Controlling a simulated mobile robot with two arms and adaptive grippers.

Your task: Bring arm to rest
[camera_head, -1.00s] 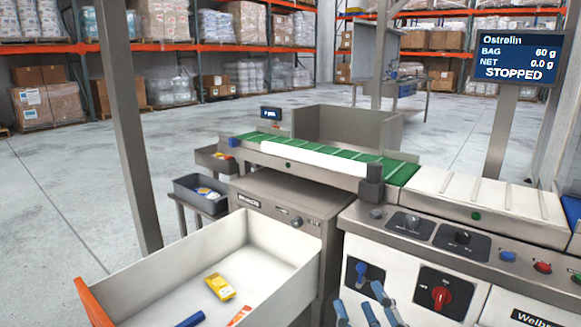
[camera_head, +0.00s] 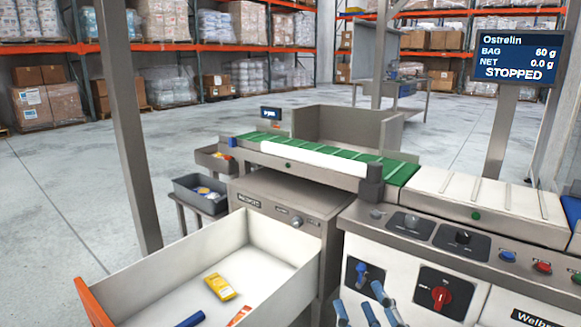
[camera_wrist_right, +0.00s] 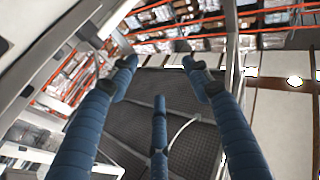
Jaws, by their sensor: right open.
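My right gripper (camera_head: 368,303) shows at the bottom of the head view, in front of the lower panel of the white machine (camera_head: 395,265). Its blue fingers are spread apart. In the right wrist view the same gripper (camera_wrist_right: 160,85) has its three blue fingers open, with nothing between them. Beyond the fingers are a dark grid-like floor surface and tilted shelving. My left gripper is not in view.
An open drawer (camera_head: 158,267) with an orange front edge holds a yellow packet (camera_head: 220,286) and a blue item (camera_head: 190,320). A red rotary switch (camera_head: 440,295) is right of my gripper. A grey bin (camera_head: 200,195) stands behind the drawer. A screen (camera_head: 519,58) reads STOPPED.

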